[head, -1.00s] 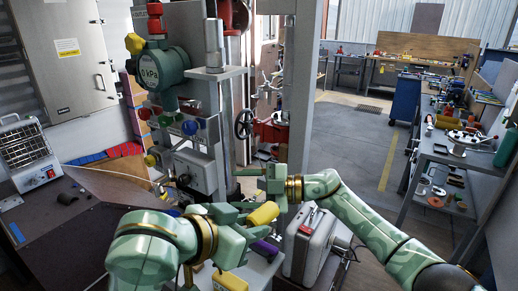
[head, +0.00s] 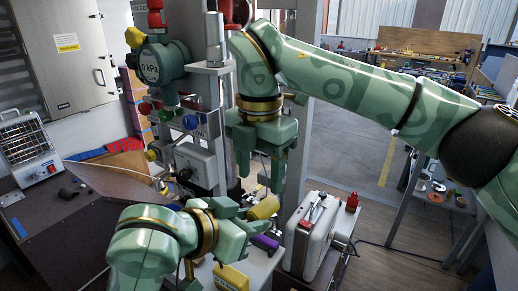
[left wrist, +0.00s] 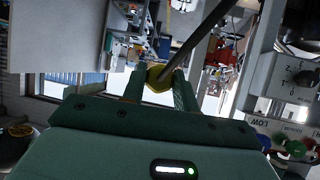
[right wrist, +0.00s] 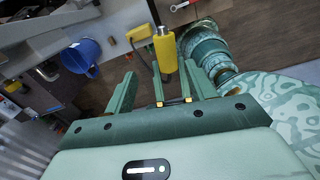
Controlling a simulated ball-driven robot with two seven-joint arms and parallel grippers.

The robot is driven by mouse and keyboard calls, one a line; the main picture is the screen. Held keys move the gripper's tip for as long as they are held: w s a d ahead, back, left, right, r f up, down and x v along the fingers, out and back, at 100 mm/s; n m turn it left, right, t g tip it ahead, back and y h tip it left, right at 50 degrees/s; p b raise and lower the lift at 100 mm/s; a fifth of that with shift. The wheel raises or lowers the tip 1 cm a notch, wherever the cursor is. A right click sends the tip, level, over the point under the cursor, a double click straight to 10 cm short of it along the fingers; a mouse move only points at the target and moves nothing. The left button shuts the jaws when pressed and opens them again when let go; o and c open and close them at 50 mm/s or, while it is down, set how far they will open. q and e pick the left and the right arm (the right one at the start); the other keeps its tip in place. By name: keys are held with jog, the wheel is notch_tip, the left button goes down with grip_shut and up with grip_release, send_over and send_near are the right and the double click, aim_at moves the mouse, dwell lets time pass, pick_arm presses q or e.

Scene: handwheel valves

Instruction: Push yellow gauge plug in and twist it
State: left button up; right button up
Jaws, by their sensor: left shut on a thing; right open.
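A yellow plug (head: 264,207) is held at the front of my left gripper (head: 244,208), low in the middle of the head view. The yellow plug (left wrist: 158,78) also shows between the closed fingers in the left wrist view. My right gripper (head: 262,178) hangs fingers-down just above it, open and empty. In the right wrist view a yellow cylinder (right wrist: 166,50), seemingly this plug, shows beyond the fingertips. The green kPa gauge (head: 160,64) stands upper left, with a yellow knob (head: 134,38) at its side. Whether the held plug touches anything is hidden.
Red, blue and green valve knobs (head: 190,122) sit below the gauge. A grey metal case (head: 313,235) stands right of my left gripper. A yellow block (head: 230,278) and a purple piece (head: 265,243) lie close in front.

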aim_at(260, 203)
notch_tip(260, 203, down, 7)
dwell(0.3)
jog(key=shift+c, duration=0.2)
pick_arm(q)
jog(key=shift+s+d, duration=0.1)
pick_arm(e)
jog(key=c, duration=1)
pick_arm(q)
jog(key=o, duration=1)
pick_arm(e)
jog(key=shift+a, duration=0.1)
pick_arm(q)
jog(key=shift+o, duration=0.2)
jog(key=shift+a, duration=0.2)
pick_arm(e)
jog(key=shift+s, duration=0.1)
